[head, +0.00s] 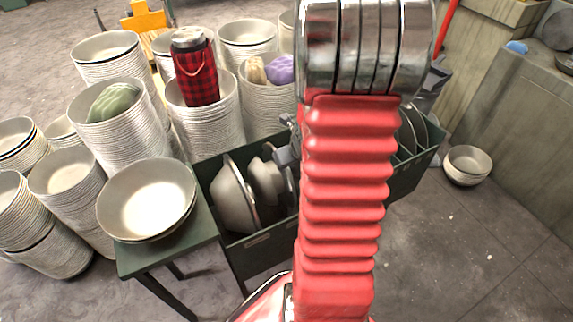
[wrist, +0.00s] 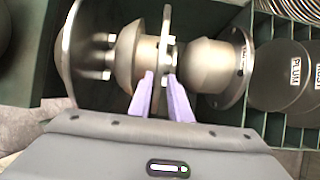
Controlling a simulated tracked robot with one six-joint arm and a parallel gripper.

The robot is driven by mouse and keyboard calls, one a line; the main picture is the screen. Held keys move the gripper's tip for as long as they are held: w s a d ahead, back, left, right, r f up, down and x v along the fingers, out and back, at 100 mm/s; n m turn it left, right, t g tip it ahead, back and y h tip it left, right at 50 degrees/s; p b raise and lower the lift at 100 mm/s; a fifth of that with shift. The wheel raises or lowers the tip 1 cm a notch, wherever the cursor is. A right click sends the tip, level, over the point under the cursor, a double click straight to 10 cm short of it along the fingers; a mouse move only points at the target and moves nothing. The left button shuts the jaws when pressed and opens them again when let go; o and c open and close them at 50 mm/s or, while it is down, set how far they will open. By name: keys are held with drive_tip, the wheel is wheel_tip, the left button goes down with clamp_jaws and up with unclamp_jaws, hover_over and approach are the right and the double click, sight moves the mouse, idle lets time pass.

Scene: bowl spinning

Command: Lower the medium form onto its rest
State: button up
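The medium form (wrist: 130,48), a pale metal dome with a thin round flange (wrist: 163,25), is in the middle of the wrist view, lying on its side. My gripper (wrist: 160,82) has its two purple fingers on either side of the flange, closed on it. In the head view, the medium form (head: 264,182) is in the dark green crate (head: 262,247), between a larger form (head: 232,197) and parts hidden by my arm. The fingers are hidden there. Its rest and any contact below the form cannot be made out.
A smaller form (wrist: 202,65) is close to the right, and the larger form's flange (wrist: 78,50) is close to the left. Labelled dark discs (wrist: 288,85) stand further right. Bowl stacks (head: 205,120) crowd left of the crate. A bowl (head: 467,164) lies on the floor at right.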

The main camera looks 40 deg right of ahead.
drive_tip(key=o, duration=0.3)
drive_tip(key=shift+s+r, duration=0.1)
drive_tip(key=shift+v, duration=6.75)
